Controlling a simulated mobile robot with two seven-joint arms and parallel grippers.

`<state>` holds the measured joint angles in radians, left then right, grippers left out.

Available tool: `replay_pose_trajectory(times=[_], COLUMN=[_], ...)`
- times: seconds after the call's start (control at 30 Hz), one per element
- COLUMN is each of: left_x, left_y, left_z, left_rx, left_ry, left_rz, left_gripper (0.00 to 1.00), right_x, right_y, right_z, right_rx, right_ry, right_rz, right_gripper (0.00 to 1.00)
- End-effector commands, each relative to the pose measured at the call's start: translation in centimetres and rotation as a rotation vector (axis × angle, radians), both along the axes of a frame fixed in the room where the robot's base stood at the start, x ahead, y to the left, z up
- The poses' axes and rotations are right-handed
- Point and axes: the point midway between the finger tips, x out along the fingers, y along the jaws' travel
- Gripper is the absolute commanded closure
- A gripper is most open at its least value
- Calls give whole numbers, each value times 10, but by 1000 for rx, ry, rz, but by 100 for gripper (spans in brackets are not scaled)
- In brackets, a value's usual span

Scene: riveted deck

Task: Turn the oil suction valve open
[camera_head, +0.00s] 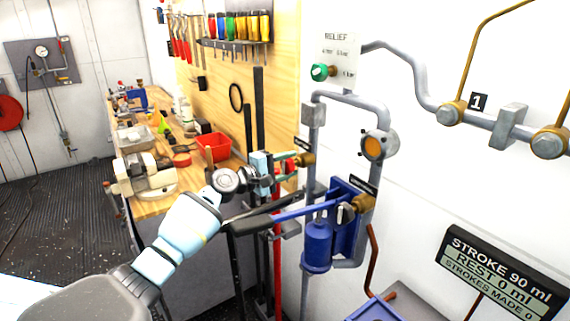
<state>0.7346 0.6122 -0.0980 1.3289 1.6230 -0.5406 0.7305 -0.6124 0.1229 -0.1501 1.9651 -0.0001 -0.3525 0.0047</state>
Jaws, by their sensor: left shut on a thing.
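A brass valve (307,159) sits on the grey pipe left of the blue hand pump (318,245), under a small black label too small to read. A red and green handle piece shows just left of this valve. My left gripper (272,170) reaches it from the left and is shut on this handle; its fingers partly hide the handle. A second brass valve (362,203) sits on the right-hand pipe under another unreadable black label. I cannot tell from the labels which is the oil suction valve. My right gripper is not in view.
The pump's lever (300,210) sticks out left, below my left gripper. A round orange sight glass (374,147) and green relief knob (320,72) are above. A display (502,272) reads stroke 90 ml, rest 0 ml, strokes made 0. A workbench (155,205) stands behind.

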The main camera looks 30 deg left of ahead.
Motion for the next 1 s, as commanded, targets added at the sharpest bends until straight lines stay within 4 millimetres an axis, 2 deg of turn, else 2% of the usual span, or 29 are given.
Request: replay_pose_trajectory(times=[0.3,0.77,0.8,0.93,1.0], left_x=[0,0,0,0,0], left_y=[1,1,1,1,0], left_z=[1,0,0,0,0], left_rx=[-82,-94,-94,-93,-92], left_ry=[31,37,37,37,37], left_rz=[2,2,2,1,1], left_gripper=[80,80,53,36,35], right_x=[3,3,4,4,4], right_y=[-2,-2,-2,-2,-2], right_z=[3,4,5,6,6], right_rx=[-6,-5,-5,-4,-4], right_ry=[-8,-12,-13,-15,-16], right_rz=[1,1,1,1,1], right_gripper=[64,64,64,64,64])
